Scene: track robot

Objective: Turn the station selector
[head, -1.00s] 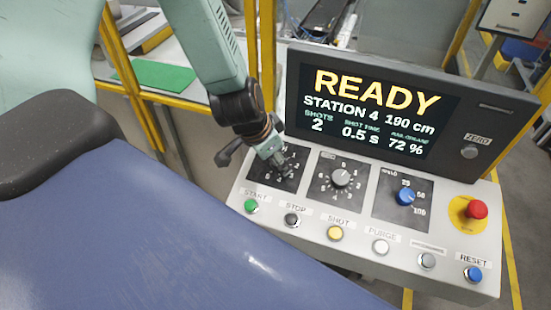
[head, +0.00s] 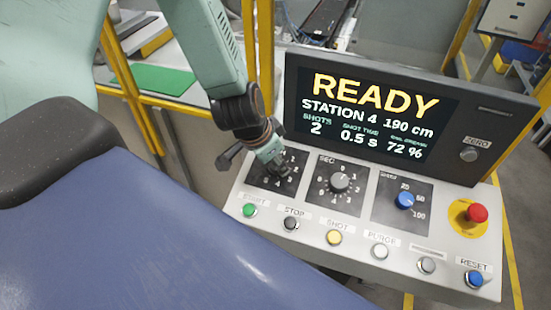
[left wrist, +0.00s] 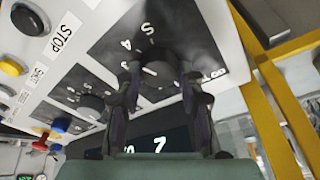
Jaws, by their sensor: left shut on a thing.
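The station selector is a dark round knob (left wrist: 158,66) on a black plate with white numbers. In the head view that plate (head: 257,183) is at the left end of the console, and the knob is mostly hidden by my gripper. My left gripper (head: 280,169) comes down onto it from above. In the left wrist view my left gripper (left wrist: 161,82) has a finger on each side of the knob and is shut on it. The display (head: 368,118) reads READY, STATION 4. My right gripper is not in view.
A second dial (head: 340,182) and a blue knob (head: 404,200) sit to the right of the selector. A red mushroom button (head: 477,213) is at the far right. Several push buttons, including the green START (head: 249,210), line the front. A blue padded surface (head: 130,230) fills the lower left.

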